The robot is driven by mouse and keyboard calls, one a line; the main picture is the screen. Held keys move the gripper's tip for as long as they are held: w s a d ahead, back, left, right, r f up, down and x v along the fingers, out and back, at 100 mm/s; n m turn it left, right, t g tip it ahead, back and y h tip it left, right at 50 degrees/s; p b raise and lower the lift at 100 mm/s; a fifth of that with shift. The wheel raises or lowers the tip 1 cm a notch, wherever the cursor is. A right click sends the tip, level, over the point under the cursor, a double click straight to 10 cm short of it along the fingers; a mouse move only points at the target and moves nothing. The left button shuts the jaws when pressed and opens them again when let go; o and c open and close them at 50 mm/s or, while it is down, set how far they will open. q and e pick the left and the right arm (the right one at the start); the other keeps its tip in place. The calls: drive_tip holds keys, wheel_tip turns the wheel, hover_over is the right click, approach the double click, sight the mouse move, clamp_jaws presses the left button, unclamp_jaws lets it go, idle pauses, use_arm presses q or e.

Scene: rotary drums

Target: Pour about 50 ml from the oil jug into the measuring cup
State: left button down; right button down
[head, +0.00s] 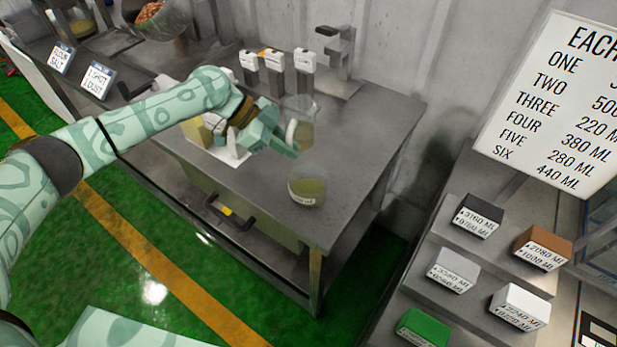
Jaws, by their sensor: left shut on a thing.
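My left gripper (284,136) is shut on a clear vessel, which looks like the oil jug (303,110). It holds the jug over the steel table, with some pale yellowish content low in it. The jug's lower part is partly hidden by the fingers, and its exact tilt is hard to tell. A clear round cup, which looks like the measuring cup (307,188), stands on the table just below and in front of the gripper. Olive-yellow liquid shows in it. No stream between the two is visible. My right gripper is not in view.
The steel table (352,135) is clear to the right of the cup. White-topped dispensers (275,62) stand behind the gripper. A yellowish container (197,132) is partly behind my arm. Stepped shelves with coloured blocks (453,270) stand at right, below a sign (558,105).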

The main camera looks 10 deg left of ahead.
use_arm(q)
drive_tip(key=shift+w+a+f+b, duration=0.1)
drive_tip(key=shift+a+f+b, duration=0.1)
drive_tip(key=shift+f, duration=0.15)
drive_tip(key=shift+w+a+f+b, duration=0.1)
drive_tip(key=shift+f+b, duration=0.1)
drive_tip(key=shift+f, duration=0.1)
drive_tip(key=shift+s+d, duration=0.1)
